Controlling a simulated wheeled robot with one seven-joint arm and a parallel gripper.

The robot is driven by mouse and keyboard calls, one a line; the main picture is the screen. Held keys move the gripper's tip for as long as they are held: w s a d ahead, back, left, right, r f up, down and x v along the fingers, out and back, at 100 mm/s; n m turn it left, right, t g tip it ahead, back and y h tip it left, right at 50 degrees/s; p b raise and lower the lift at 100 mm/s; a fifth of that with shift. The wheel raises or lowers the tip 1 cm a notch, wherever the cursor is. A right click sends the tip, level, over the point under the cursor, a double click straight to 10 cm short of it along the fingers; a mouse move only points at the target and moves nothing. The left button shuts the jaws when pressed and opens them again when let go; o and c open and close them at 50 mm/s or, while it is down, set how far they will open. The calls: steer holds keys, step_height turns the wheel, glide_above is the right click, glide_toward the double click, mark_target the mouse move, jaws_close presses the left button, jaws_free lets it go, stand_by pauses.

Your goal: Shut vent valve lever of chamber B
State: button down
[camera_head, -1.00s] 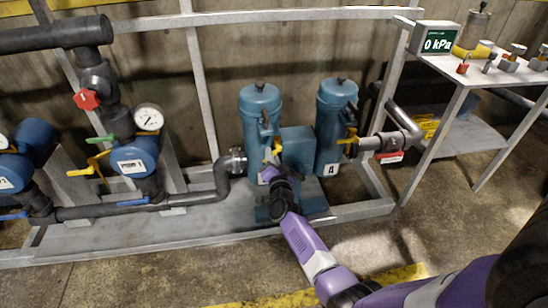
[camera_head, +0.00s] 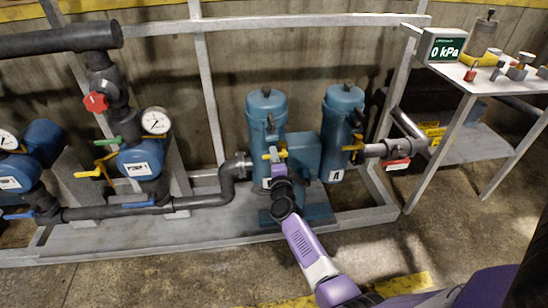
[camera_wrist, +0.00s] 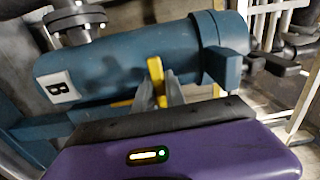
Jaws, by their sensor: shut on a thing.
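Chamber B (camera_head: 267,112) is the left of two upright blue cylinders in the head view. In the wrist view its body (camera_wrist: 120,75) bears a white "B" label (camera_wrist: 58,87). Its yellow vent valve lever (camera_head: 268,156) is on the front of the cylinder and also shows in the wrist view (camera_wrist: 155,68). My gripper (camera_wrist: 160,96) is shut on this lever, with the yellow part between its fingers. In the head view my gripper (camera_head: 279,160) partly hides the lever, which looks about level.
Chamber A (camera_head: 342,120) stands just to the right, with its own yellow lever (camera_head: 352,147). A table (camera_head: 485,82) holds a "0 kPa" display (camera_head: 442,46). The floor in front is clear.

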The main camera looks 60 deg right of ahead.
steer(key=shift+m, duration=0.3)
steer(key=c, duration=1.4)
jaws_free()
steer(key=shift+p+v, duration=1.45)
steer(key=shift+v, duration=2.5)
